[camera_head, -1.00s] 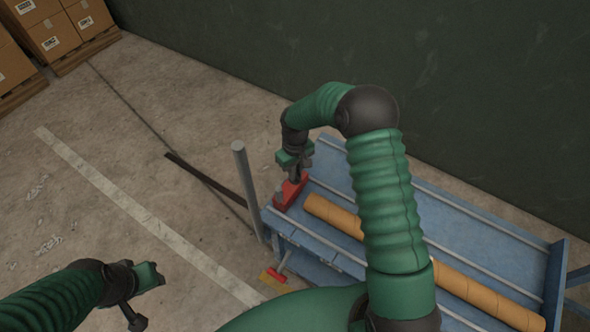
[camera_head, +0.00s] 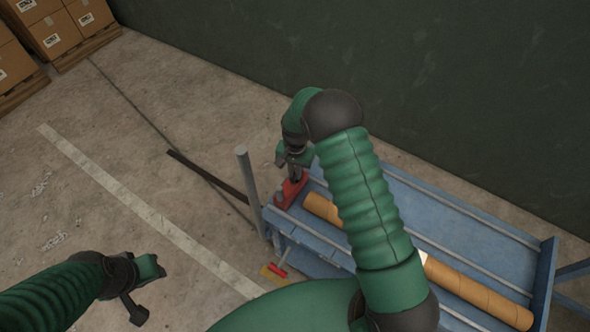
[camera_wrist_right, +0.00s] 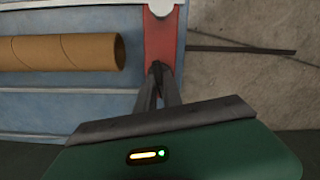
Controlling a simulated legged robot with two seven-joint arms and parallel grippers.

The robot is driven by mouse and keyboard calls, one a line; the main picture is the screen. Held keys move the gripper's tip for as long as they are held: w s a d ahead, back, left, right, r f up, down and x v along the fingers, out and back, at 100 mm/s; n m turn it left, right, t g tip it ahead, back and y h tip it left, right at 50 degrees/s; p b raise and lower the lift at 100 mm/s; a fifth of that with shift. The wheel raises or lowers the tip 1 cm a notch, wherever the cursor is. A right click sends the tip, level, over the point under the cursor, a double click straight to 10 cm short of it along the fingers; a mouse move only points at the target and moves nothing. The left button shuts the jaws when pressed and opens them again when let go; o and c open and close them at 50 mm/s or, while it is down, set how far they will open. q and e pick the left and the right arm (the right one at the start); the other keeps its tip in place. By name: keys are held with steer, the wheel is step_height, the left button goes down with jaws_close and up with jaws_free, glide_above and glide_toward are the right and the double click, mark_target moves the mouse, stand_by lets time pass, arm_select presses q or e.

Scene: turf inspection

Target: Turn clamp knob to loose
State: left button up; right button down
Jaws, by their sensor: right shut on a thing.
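The red clamp (camera_head: 290,191) sits at the left end of the blue rack; in the right wrist view its red body (camera_wrist_right: 163,42) runs upright beside the tube's open end. My right gripper (camera_head: 295,174) is over the clamp from above. In the right wrist view its two dark fingers (camera_wrist_right: 157,80) come together against the red body, shut on the clamp knob, which they mostly hide. I cannot tell the knob's angle. My left gripper (camera_head: 143,286) hangs over bare floor at the lower left, away from the clamp; its jaw opening is unclear.
A brown cardboard tube (camera_head: 468,288) lies along the blue rack (camera_head: 455,215), partly behind my right arm. A grey post (camera_head: 250,190) stands just left of the clamp. A red and yellow item (camera_head: 274,271) is low by the rack. Stacked boxes (camera_head: 55,28) stand far left.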

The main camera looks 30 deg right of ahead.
steer(key=m+p, duration=0.1)
steer(key=m, duration=0.3)
steer(key=shift+r+m, duration=0.1)
steer(key=shift+m, duration=0.2)
steer(key=shift+w+m+p, duration=0.1)
steer(key=shift+m+p, duration=0.6)
steer(key=shift+m, duration=1.3)
steer(key=c, duration=1.5)
jaws_free()
step_height(320, 180, up, 17)
steer(key=shift+f+p, duration=0.2)
steer(key=shift+p, duration=0.2)
